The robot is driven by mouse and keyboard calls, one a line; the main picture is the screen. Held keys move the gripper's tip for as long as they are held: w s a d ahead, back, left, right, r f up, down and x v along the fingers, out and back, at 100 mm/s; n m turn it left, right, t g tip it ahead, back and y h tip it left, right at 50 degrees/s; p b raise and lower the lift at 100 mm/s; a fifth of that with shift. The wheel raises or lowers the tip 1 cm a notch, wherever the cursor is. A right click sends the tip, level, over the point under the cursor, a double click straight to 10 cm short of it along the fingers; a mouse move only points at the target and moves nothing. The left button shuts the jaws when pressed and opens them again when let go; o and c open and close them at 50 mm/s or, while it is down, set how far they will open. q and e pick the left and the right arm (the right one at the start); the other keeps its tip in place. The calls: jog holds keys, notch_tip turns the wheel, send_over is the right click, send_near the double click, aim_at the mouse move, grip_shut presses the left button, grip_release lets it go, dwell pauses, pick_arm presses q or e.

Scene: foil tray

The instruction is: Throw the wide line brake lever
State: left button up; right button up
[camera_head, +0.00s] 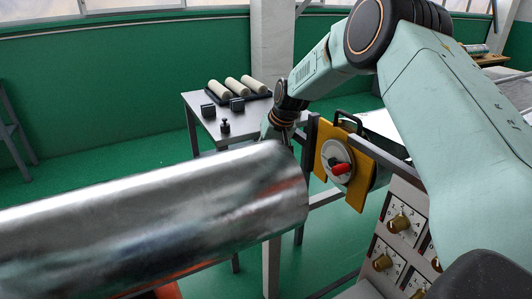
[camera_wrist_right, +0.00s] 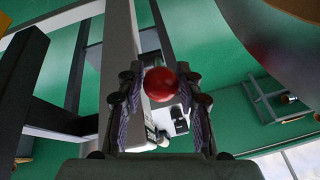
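A red ball knob (camera_wrist_right: 161,84) shows in the right wrist view, between the fingertips of my right gripper (camera_wrist_right: 160,92). The fingers are open, with a narrow gap visible on each side of the ball, and do not grip it. The shaft under the ball is hidden, so I cannot tell the lever's angle. In the head view my right arm reaches in from the right, and its wrist (camera_head: 280,124) goes down behind a big shiny metal roll (camera_head: 150,215). The right gripper's fingers and the ball knob are hidden there. My left gripper is not in view.
A yellow plate (camera_head: 359,192) with a grey dial and red handle (camera_head: 340,169) stands right of the roll. Below it is a panel with rotary knobs (camera_head: 399,223). A grey table (camera_head: 205,122) with pale rollers stands behind. Dark frame bars (camera_wrist_right: 42,110) lie left in the wrist view.

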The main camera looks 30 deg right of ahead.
grip_shut()
dwell(0.3)
jog(key=shift+w+r+g+p, duration=0.3)
jog(key=shift+r+p, duration=0.05)
jog(key=shift+p, duration=0.45)
jog(key=shift+w+r+g+p, duration=0.1)
jog(key=shift+w+g+p, duration=0.25)
jog(key=shift+g+p, duration=0.2)
grip_release()
jog(key=o, duration=0.4)
jog(key=shift+s+r, duration=0.1)
jog(key=shift+s, duration=0.05)
jog(key=shift+o, duration=0.4)
